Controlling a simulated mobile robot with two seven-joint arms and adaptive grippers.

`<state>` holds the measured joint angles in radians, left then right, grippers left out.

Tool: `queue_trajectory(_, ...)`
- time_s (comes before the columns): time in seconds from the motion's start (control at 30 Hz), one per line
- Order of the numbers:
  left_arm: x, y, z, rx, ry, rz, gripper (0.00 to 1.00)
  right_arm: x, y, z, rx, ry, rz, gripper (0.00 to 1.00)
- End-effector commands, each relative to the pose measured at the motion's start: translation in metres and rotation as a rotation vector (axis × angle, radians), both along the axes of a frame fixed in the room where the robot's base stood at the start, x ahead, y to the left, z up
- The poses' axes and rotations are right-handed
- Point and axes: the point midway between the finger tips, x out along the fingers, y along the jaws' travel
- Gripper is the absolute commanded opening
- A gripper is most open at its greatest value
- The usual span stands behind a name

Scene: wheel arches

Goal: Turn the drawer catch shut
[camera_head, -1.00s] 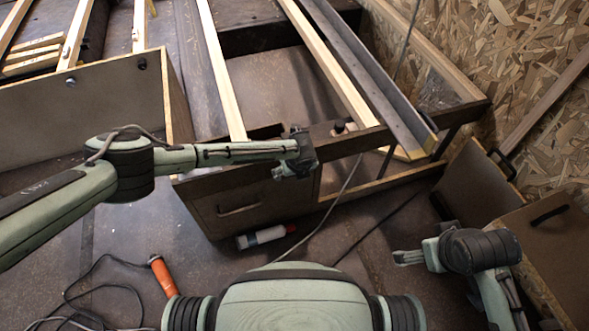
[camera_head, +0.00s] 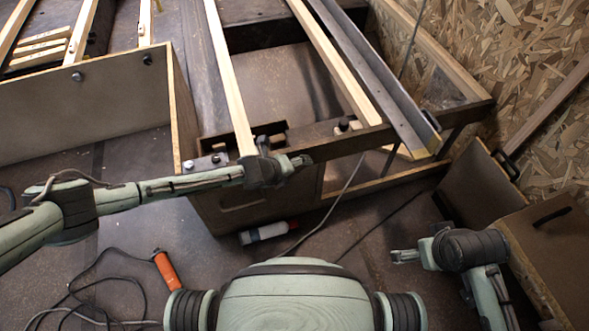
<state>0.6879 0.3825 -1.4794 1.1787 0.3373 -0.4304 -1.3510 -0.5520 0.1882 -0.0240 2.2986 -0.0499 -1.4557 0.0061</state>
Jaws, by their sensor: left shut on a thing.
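The drawer (camera_head: 255,213) is in the wooden frame at the centre, below the front rail (camera_head: 345,146). Its front is partly covered by my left arm. My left gripper (camera_head: 300,161) is at the rail above the drawer's right part, shut on the drawer catch. The catch is hidden by the fingers, so its angle cannot be told. My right gripper (camera_head: 405,256) is low on the right, away from the drawer, and its small fingers do not show whether it is open or shut.
A white bottle with a red cap (camera_head: 265,232) lies on the floor below the drawer. An orange-handled tool (camera_head: 166,270) and its cable lie at lower left. Long wooden battens (camera_head: 232,85) cross the frame. Brown panels with black handles (camera_head: 550,215) stand at right.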

Motion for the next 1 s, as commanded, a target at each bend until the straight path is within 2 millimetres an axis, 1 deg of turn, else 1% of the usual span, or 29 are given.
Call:
queue_trajectory(0.43,-0.0004,0.0002,-0.0005,-0.013,-0.004,0.001,0.45,0.0007,-0.0005,0.0056,-0.003,-0.009,0.001,1.00)
queue_trajectory(0.47,-0.0004,0.0002,-0.0005,-0.013,-0.004,0.001,0.75,0.0006,-0.0005,0.0055,-0.003,-0.010,0.000,1.00)
queue_trajectory(0.6,-0.0004,0.0002,-0.0005,-0.013,-0.004,0.001,0.92,0.0000,-0.0008,0.0045,-0.003,-0.007,-0.001,1.00)
queue_trajectory(0.63,-0.0003,0.0002,-0.0005,-0.012,-0.003,0.001,0.95,-0.0001,-0.0009,0.0042,-0.003,-0.006,-0.001,1.00)
queue_trajectory(1.0,-0.0013,0.0009,0.0014,-0.012,-0.004,0.000,0.95,-0.0029,-0.0020,0.0009,-0.004,0.004,-0.004,1.00)
